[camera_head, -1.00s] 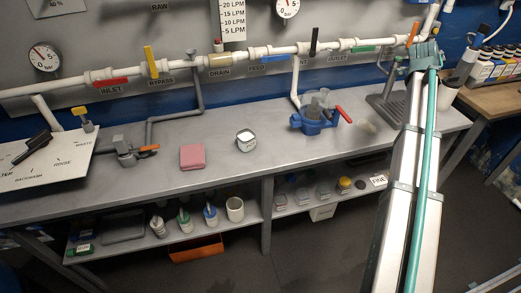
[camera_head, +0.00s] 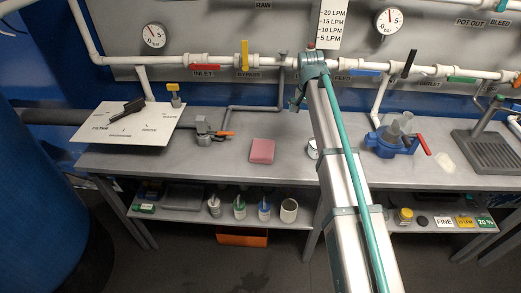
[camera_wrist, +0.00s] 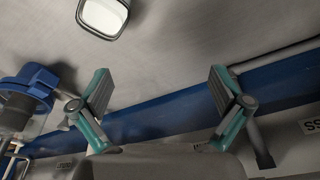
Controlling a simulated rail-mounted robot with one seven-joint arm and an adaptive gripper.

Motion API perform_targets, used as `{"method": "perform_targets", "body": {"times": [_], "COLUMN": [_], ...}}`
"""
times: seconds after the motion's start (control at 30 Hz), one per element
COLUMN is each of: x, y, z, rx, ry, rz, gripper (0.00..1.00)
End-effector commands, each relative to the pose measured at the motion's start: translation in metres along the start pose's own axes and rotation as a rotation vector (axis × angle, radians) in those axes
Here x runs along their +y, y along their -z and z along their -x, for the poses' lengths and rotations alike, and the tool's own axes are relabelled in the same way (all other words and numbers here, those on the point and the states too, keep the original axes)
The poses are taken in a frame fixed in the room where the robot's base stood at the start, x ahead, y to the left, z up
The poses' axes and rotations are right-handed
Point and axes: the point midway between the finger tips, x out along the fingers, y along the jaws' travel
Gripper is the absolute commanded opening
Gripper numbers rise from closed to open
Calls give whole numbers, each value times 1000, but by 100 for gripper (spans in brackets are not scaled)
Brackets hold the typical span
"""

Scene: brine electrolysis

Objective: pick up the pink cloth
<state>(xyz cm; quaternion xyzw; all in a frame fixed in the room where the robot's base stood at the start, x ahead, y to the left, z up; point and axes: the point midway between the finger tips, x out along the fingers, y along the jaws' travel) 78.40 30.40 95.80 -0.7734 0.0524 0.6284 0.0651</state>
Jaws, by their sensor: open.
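The pink cloth (camera_head: 262,151) lies as a folded square on the grey bench top, left of my arm in the head view. It does not show in the wrist view. My gripper (camera_wrist: 163,85) is open and empty in the wrist view, its two fingers well apart above the bench.
A white-topped container (camera_wrist: 103,17) stands on the bench, partly hidden by my arm in the head view. The blue pump-like device (camera_head: 390,141) with a red handle is to the right. A small valve with an orange handle (camera_head: 222,134) is left of the cloth. Pipes run along the wall.

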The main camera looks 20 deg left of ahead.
Motion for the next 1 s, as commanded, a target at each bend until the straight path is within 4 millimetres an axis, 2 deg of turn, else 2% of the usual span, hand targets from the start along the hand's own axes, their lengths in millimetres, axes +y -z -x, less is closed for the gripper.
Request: {"method": "perform_targets", "body": {"times": [0.03, 0.1, 0.2, 0.3, 0.47, 0.8, 1.0], "x": [-29, -56, -82, -97, -102, -100, -100], "y": [-25, -54, -86, -106, -117, -125, -127], "z": [1, 0, 0, 0, -8, -51, -60], "rx": [-46, -101, -159, -194, -211, -210, -208], "ry": [0, 1, 1, 1, 1, 1, 2], "rz": [81, 178, 279, 341, 370, 367, 366], "gripper": [100, 100, 100, 100, 100, 100, 100]}}
